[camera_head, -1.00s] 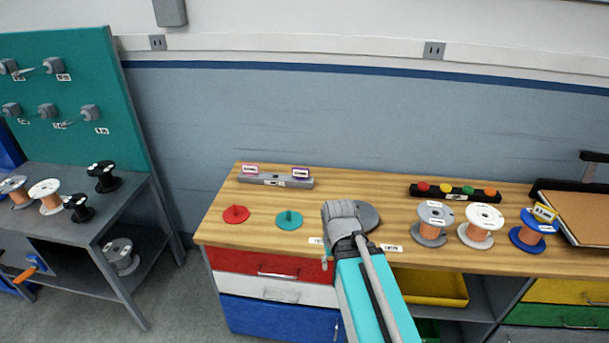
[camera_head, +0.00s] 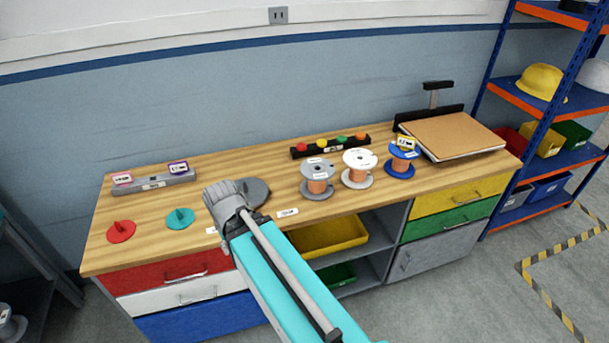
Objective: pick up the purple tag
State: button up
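The purple tag (camera_head: 178,167) is a small purple-framed tag with a white label. It stands upright at the right end of a grey holder (camera_head: 150,184) at the back left of the wooden bench. A pink tag (camera_head: 122,179) stands at the holder's left end. My gripper is at the end of my turquoise and grey arm, over the front middle of the bench, to the right of and nearer than the purple tag. The arm's grey end hides the fingers, so their opening does not show. The purple tag is clear of my arm.
Red (camera_head: 121,231) and teal (camera_head: 180,219) discs with upright handles lie in front of the holder. A grey disc (camera_head: 256,191) lies beside my arm's end. Wire spools (camera_head: 318,179) and a black rack with coloured knobs (camera_head: 330,147) stand to the right.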

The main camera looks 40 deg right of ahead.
aim_at(180, 169)
jog(key=k, duration=0.65)
jog(key=z, duration=0.3)
jog(key=i, duration=1.6)
jog(key=u, duration=0.5)
